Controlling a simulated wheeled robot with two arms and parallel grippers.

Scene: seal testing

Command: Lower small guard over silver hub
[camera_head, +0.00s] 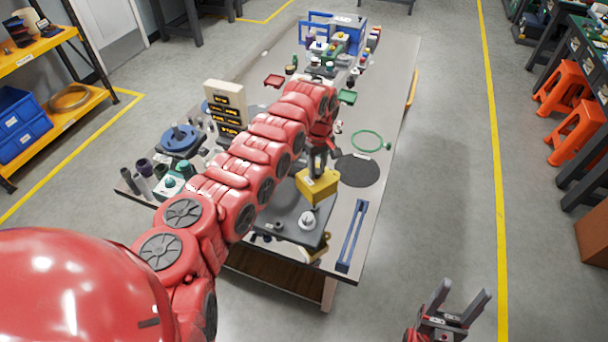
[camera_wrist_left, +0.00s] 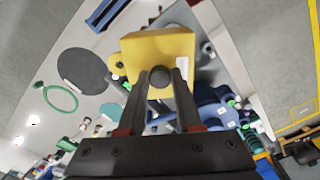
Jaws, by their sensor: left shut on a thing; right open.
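The small guard is a yellow box-like piece (camera_head: 318,187). My left gripper (camera_head: 317,166) is shut on it at its top and holds it above the dark grey plate (camera_head: 284,219). In the left wrist view the guard (camera_wrist_left: 160,50) sits at the fingertips, with a round dark knob (camera_wrist_left: 160,76) between the fingers. The silver hub (camera_head: 308,219) stands on the plate, just below and in front of the guard in the head view, and the two look apart. My right gripper (camera_head: 456,304) is open and empty, off the table at the lower right.
A blue bar frame (camera_head: 352,236) lies at the table's right front. A black round mat (camera_head: 357,170) and a green ring (camera_head: 367,141) lie behind it. Another yellow part (camera_head: 316,247) sits at the plate's front edge. My left arm hides much of the table's middle.

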